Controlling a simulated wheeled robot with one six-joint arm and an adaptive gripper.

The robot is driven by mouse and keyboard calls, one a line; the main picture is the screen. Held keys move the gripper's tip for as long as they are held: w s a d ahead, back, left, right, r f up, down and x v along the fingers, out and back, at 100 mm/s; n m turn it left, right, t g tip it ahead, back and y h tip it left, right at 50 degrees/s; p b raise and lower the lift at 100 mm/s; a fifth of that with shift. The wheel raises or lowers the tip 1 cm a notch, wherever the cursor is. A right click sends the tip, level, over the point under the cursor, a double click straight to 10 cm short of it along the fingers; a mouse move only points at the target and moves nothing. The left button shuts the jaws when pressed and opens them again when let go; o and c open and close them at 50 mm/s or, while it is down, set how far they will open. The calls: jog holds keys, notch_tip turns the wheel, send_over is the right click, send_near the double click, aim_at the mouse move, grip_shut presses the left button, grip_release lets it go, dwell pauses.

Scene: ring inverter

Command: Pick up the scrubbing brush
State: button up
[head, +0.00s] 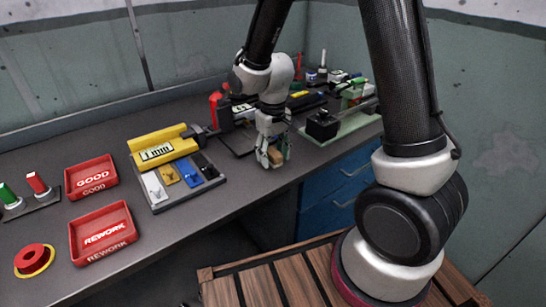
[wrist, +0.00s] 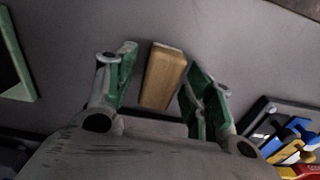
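The scrubbing brush shows as a light wooden block (wrist: 163,76) on the grey bench top. It also shows in the head view as a small tan patch (head: 276,155) low between my fingers. My gripper (head: 274,160) points down over the bench near its front edge. In the wrist view my gripper (wrist: 160,62) is open, with one green-padded finger on each side of the block. A gap shows between the block and each finger. The brush's underside and any bristles are hidden.
A grey tray of coloured pieces (head: 160,207) with a yellow 1 mm block (head: 158,152) lies left of my gripper. Red GOOD (head: 92,170) and REWORK (head: 103,252) trays lie further left. A green fixture with a black block (head: 322,124) stands to the right.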

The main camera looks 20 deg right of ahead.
aim_at(273, 151)
jog(key=c, duration=0.9)
jog(key=shift+o, duration=0.2)
jog(key=shift+r, duration=0.1)
notch_tip(273, 151, up, 10)
jog(key=shift+f, duration=0.1)
